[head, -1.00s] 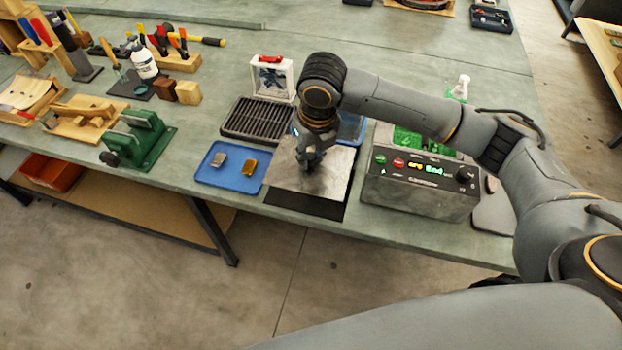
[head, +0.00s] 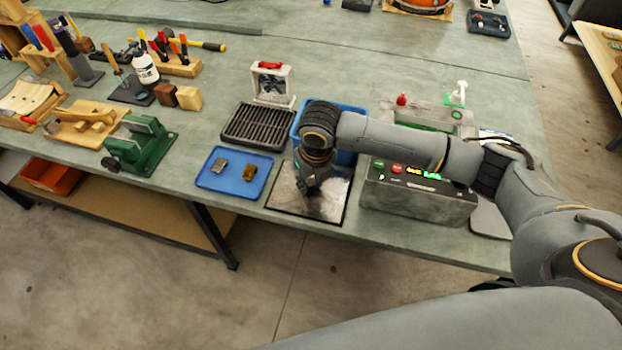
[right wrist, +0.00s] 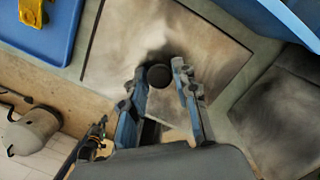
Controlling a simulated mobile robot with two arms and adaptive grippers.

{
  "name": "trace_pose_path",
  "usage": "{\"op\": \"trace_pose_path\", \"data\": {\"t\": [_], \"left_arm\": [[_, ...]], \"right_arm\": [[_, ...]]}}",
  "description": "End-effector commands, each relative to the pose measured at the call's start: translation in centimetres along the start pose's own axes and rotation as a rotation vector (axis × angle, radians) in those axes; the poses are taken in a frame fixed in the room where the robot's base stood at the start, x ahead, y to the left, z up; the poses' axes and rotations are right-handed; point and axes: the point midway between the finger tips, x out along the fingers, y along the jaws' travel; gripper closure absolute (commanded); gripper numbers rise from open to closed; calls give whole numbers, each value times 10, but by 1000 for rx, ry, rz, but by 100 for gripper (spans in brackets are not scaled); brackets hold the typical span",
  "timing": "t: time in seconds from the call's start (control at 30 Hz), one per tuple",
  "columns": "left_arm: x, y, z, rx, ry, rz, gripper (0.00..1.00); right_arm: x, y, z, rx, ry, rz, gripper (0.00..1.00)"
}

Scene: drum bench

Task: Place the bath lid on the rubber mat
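The bath lid (head: 283,194) is a flat grey metal plate with a black knob (right wrist: 158,76). It lies flat over the black rubber mat (head: 300,216), near the front edge of the bench. Only a thin dark rim of the mat shows around it. My right gripper (right wrist: 159,67) is above the lid in the right wrist view, with its two fingers on either side of the knob and close against it. In the head view the right gripper (head: 316,194) hides the knob. My left gripper is not in view.
A blue tray with two small metal pieces (head: 222,187) is left of the mat. A black rack (head: 258,126) and a blue bin (head: 352,112) are behind. The grey bath unit (head: 420,200) with lit display stands close on the right.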

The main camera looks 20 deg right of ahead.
Motion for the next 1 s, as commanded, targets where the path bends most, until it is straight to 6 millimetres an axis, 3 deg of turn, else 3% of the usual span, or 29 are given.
{"op": "trace_pose_path", "data": {"t": [0.47, 1.0], "left_arm": [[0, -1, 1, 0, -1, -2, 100], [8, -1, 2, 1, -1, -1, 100]], "right_arm": [[-8, 0, 1, 0, -2, 1, 53], [-109, 0, 2, 0, -3, 1, 53]]}}
